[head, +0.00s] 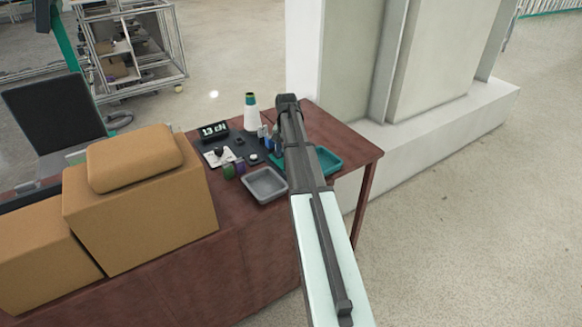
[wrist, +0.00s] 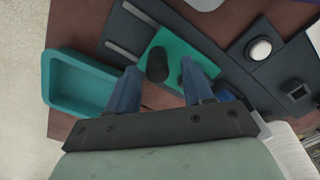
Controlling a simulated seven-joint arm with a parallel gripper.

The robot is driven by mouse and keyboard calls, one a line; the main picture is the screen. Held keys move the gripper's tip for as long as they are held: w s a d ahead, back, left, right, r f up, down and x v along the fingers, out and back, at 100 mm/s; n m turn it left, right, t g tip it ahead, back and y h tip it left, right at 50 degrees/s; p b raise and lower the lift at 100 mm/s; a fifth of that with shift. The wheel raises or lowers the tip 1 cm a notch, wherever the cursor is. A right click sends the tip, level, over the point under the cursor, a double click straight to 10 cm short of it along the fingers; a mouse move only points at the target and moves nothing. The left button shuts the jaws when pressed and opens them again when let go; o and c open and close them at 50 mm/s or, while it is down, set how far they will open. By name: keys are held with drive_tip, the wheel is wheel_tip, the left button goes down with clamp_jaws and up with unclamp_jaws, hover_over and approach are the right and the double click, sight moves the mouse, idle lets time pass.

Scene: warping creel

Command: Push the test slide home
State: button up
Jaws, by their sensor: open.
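The test slide appears to be the teal plate (wrist: 176,47) with an upright black knob (wrist: 157,65), set on a dark base with grey rails (wrist: 125,36) in the wrist view. My gripper (wrist: 160,68) is open, its two blue fingers spread on either side of the knob. The knob is nearer the left finger, and I cannot tell whether they touch. The right finger overlaps the plate's edge. In the head view my arm covers the slide and most of the gripper. A tension display (head: 214,130) reading about 13 cN stands on the table.
A teal tray (wrist: 60,95) lies left of the slide in the wrist view. A dark board with a round white button (wrist: 260,49) is to the right. In the head view, a grey tray (head: 265,184), a yarn cone (head: 250,113) and cardboard boxes (head: 140,215) share the table.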

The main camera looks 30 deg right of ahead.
drive_tip(key=shift+r, duration=3.35)
